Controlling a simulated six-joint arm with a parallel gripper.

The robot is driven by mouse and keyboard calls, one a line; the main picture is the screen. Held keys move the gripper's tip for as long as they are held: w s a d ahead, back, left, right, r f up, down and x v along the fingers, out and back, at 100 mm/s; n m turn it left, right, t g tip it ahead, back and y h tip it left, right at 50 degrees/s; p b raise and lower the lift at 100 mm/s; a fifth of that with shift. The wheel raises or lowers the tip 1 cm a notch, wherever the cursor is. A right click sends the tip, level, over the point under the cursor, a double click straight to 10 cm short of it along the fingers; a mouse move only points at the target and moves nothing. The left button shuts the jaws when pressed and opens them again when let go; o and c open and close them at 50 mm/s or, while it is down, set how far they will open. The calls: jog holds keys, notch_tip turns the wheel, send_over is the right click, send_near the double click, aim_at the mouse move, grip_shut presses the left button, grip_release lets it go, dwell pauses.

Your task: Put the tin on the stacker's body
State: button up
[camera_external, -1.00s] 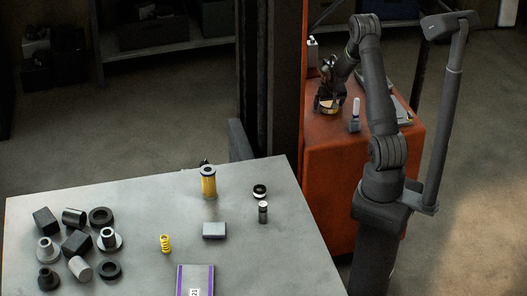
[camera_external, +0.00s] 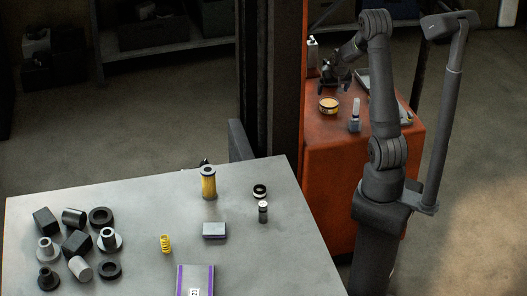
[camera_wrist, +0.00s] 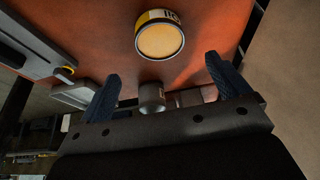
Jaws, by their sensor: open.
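The tin (camera_external: 328,105) is a short round can with a yellow band and a tan top. It stands upright on the orange stacker's body (camera_external: 340,150), near its left edge. In the wrist view the tin (camera_wrist: 159,36) lies beyond the fingertips, on the orange surface (camera_wrist: 105,30). My gripper (camera_external: 336,82) is above and behind the tin, apart from it. In the wrist view my gripper (camera_wrist: 162,75) has its two dark blue fingers spread wide with nothing held between them.
A grey bottle with a white top (camera_external: 355,115) stands on the stacker's body right of the tin. A tray (camera_external: 394,105) lies farther right. A white bottle (camera_external: 312,53) stands at the back. The grey table (camera_external: 130,215) in front holds several parts.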

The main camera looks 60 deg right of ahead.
aim_at(329, 103)
jog(key=shift+v, duration=0.85)
jog(key=shift+x, duration=6.05)
jog(key=shift+r, duration=0.1)
